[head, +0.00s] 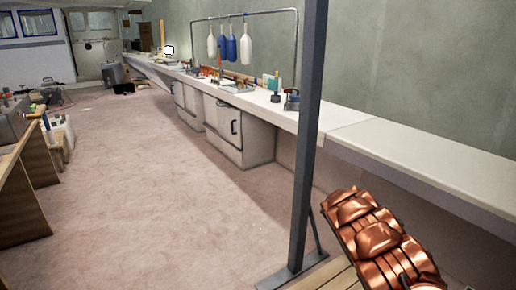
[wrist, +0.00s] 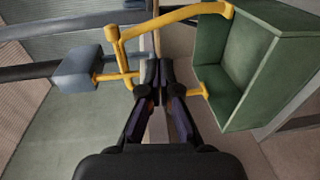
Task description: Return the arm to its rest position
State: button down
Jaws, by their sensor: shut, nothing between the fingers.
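My gripper (wrist: 164,78) shows in the wrist view with its dark fingers together and nothing between them. Just beyond the fingertips is a yellow tubular frame (wrist: 180,15), with a grey-blue block (wrist: 82,70) at its left and a green open-sided box (wrist: 232,60) at its right. I cannot tell whether the fingertips touch the frame. The gripper does not show in the head view, and I cannot make out the arm's pose.
In the head view a grey post (head: 308,130) stands close in front. A copper-coloured ridged object (head: 378,240) is at lower right. A long white counter (head: 420,165) runs along the right wall, with bottles (head: 231,48) hanging above it. The middle floor (head: 150,190) is clear.

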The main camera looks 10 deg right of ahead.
jog(key=s+a+r+n+t+y+p, duration=0.15)
jog(key=a+r+p, duration=0.25)
jog(key=r, duration=0.4)
jog(key=s+a+r+t+p, duration=0.2)
jog(key=a+r+p, duration=0.15)
jog(key=r, duration=0.35)
jog(key=s+a+r+n+t+y+p, duration=0.1)
jog(key=s+a+r+t+p, duration=0.15)
jog(key=r+p, duration=0.4)
jog(key=s+a+r+n+t+y+p, duration=0.1)
jog(key=s+a+r+n+t+p, duration=0.1)
jog(key=a, duration=0.6)
jog(key=s+a+r+n+t+y+p, duration=0.2)
jog(key=a+r+n+p, duration=0.3)
jog(key=a, duration=0.4)
jog(key=s+a+r+n+t+y+p, duration=0.1)
jog(key=s+a+r+n+t+p, duration=0.2)
jog(key=a+r+p, duration=0.3)
jog(key=shift+s+a+n+t+p, duration=0.35)
jog(key=shift+a+p, duration=0.1)
jog(key=shift+a, duration=0.7)
